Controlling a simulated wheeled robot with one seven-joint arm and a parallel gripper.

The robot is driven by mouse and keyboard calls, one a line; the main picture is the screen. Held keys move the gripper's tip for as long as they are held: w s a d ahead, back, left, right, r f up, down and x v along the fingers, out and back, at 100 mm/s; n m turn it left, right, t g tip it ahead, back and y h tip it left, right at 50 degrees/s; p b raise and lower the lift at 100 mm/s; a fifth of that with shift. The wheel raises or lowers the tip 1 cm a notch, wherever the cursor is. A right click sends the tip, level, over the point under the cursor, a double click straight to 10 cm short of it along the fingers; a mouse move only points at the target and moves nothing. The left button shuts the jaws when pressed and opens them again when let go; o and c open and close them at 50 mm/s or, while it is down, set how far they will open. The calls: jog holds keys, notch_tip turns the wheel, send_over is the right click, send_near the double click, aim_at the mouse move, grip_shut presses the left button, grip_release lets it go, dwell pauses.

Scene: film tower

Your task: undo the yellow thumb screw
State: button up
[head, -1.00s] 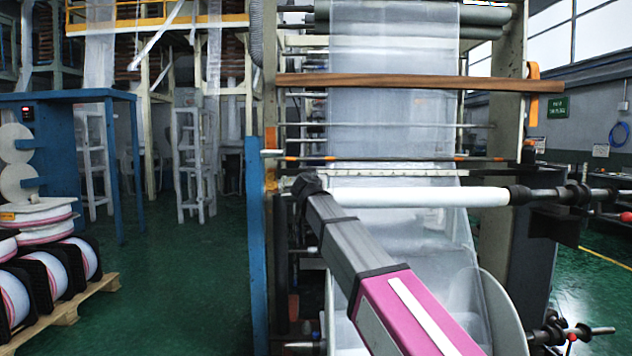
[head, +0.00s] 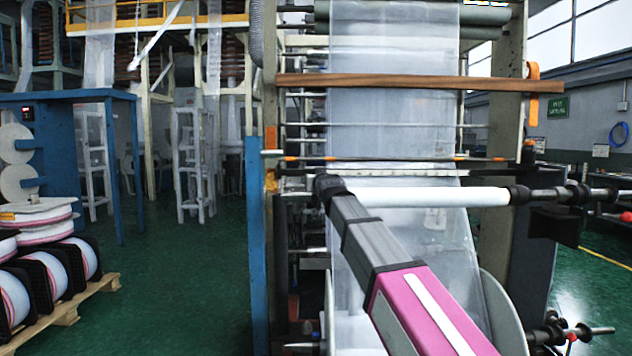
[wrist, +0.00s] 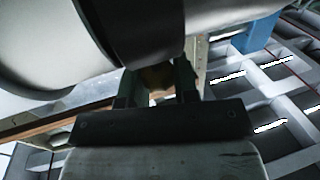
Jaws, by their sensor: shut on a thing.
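My gripper (wrist: 156,76) shows in the wrist view with two dark fingers pointing up the picture. How far the screw is turned I cannot tell. In the head view my pink and grey arm reaches to the left end of the white roller (head: 435,197). The gripper and screw are hidden there.
A machine frame with a blue post (head: 257,240) stands left of my arm, and a film web (head: 395,120) hangs behind it. A wooden bar (head: 420,83) crosses above. A pallet (head: 75,310) with reels is at left. Green floor (head: 175,270) between is clear.

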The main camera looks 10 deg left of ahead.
jog(key=shift+n+g+y, duration=1.6)
jog(key=shift+n+y, duration=0.2)
jog(key=shift+y, duration=0.5)
jog(key=o, duration=0.9)
jog(key=shift+s+d, duration=0.1)
jog(key=shift+d, duration=0.05)
jog(key=v, duration=1)
jog(key=shift+s+d, duration=0.15)
jog(key=shift+s, duration=0.05)
